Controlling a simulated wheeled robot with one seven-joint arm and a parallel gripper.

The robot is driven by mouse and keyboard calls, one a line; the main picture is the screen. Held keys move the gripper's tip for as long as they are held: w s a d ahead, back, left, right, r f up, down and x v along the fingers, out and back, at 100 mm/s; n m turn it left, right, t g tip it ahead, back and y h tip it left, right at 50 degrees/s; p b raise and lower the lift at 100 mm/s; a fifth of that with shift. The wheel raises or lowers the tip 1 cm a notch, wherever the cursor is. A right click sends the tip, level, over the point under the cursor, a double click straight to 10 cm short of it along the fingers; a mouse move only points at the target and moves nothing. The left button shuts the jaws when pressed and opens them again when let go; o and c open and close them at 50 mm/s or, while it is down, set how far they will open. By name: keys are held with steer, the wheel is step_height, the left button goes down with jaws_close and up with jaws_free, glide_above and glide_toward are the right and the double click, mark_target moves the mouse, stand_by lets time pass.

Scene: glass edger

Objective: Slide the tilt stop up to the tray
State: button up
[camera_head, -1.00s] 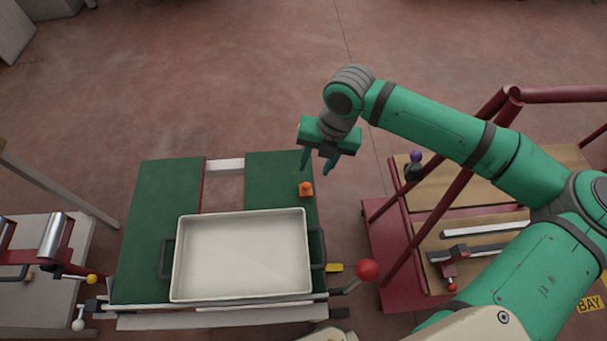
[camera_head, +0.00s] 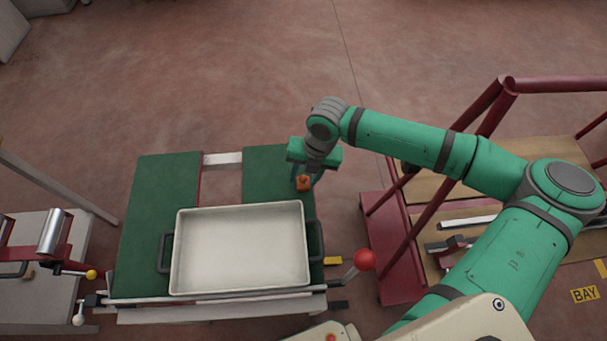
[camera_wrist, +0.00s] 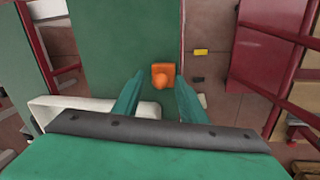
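The tilt stop appears to be the small orange block with a round knob (camera_head: 303,184), on the right green panel behind the tray's far right corner. It also shows in the wrist view (camera_wrist: 162,79). The shallow cream tray (camera_head: 239,207) lies on the green table, with a dark handle on each side. My gripper (camera_head: 309,178) is low over the right panel, right at the orange block. In the wrist view my gripper's fingers (camera_wrist: 159,98) are spread, with the orange block between and just beyond their tips. I cannot tell whether either finger touches it.
The green table (camera_head: 157,195) has a gap between its two panels. A red-knobbed lever (camera_head: 364,260) stands at its front right. A red-framed cart (camera_head: 383,231) stands to the right. A grey bench (camera_head: 35,300) with a roller is at the left.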

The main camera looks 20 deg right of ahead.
steer(key=c, duration=0.5)
steer(key=shift+d, duration=0.15)
jaws_close()
steer(key=shift+s+a, duration=0.25)
steer(key=shift+s, duration=0.45)
steer(key=shift+s+a, duration=0.2)
steer(key=shift+s, duration=0.5)
steer(key=shift+s+a, duration=0.25)
steer(key=shift+s, duration=0.45)
steer(key=o, duration=0.6)
jaws_free()
steer(key=shift+c, duration=0.2)
step_height(320, 180, up, 11)
steer(key=d, duration=0.1)
steer(key=shift+s+d+f, duration=0.2)
steer(key=shift+s+d, duration=0.2)
steer(key=shift+s, duration=0.05)
